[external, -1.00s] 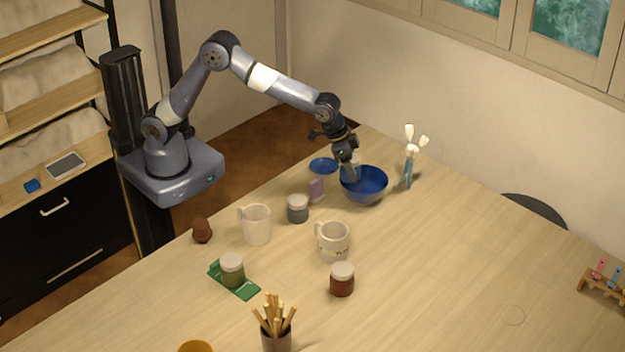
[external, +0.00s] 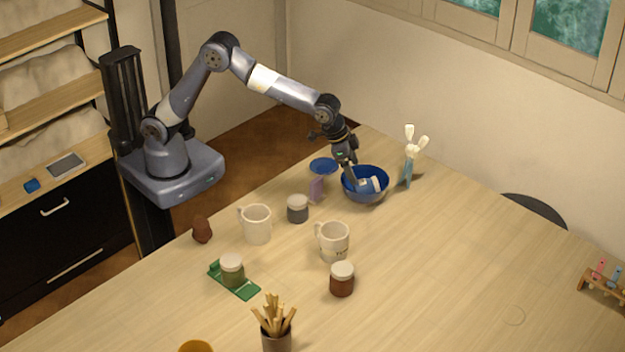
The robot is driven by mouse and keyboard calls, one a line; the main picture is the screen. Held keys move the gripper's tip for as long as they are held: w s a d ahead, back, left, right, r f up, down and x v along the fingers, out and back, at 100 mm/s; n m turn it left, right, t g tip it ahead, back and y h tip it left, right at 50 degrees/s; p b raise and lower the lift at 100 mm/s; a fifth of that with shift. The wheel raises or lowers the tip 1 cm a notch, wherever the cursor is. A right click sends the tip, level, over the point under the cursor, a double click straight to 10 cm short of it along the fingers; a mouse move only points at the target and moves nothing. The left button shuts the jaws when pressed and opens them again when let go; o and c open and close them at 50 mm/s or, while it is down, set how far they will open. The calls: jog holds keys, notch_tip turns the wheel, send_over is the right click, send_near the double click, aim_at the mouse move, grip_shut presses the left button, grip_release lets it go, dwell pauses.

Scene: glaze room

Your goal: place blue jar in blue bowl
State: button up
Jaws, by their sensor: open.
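The blue bowl (external: 365,197) stands near the far edge of the table. The blue jar (external: 365,184), with a white lid (external: 376,183), lies tipped on its side inside the bowl. My gripper (external: 351,178) is open at the left side of the bowl, with its fingers reaching down by the rim, close to the jar. I cannot tell whether a finger touches the jar.
A grey jar (external: 297,208), two mugs (external: 256,224) (external: 333,241) and a brown jar (external: 342,279) stand nearer.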

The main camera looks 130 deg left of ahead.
jog(key=b+v, duration=0.2)
jog(key=v, duration=1)
jog(key=shift+r, duration=0.2)
